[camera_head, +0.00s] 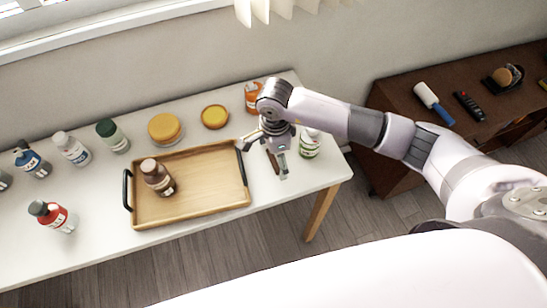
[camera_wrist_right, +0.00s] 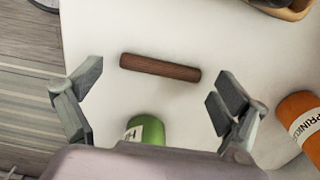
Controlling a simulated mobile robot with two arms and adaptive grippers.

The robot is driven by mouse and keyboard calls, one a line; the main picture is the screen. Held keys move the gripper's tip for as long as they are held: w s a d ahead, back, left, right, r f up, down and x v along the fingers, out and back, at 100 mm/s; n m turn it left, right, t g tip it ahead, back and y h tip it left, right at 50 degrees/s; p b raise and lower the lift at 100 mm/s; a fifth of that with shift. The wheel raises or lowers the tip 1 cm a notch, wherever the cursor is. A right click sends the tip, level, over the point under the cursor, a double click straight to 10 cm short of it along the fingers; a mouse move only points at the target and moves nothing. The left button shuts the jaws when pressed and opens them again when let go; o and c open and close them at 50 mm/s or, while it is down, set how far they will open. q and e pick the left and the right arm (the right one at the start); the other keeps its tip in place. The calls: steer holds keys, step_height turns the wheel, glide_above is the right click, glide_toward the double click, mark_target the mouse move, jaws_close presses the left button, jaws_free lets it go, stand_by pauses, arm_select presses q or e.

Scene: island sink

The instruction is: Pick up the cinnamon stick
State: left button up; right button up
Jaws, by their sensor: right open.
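The cinnamon stick (camera_wrist_right: 160,68) is a short brown cylinder lying on the white table top. In the head view a small brown part of it (camera_head: 273,161) shows beneath my right gripper (camera_head: 264,158), which partly hides it. My right gripper is open and empty above the stick. In the right wrist view its two fingers (camera_wrist_right: 158,90) stand wide apart, and the stick lies a little beyond the fingertips, spanning across the gap. I see no contact with it. My left gripper is not in view.
A green-labelled bottle (camera_head: 310,144) stands close to the right gripper; its green body (camera_wrist_right: 148,130) shows near the palm. An orange bottle (camera_head: 252,96) stands behind. A wooden tray (camera_head: 215,180) with a brown bottle (camera_head: 158,178) lies left. The table's right edge is near.

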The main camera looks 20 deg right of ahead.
steer(key=shift+c, duration=0.5)
steer(key=shift+c, duration=0.6)
steer(key=c, duration=0.6)
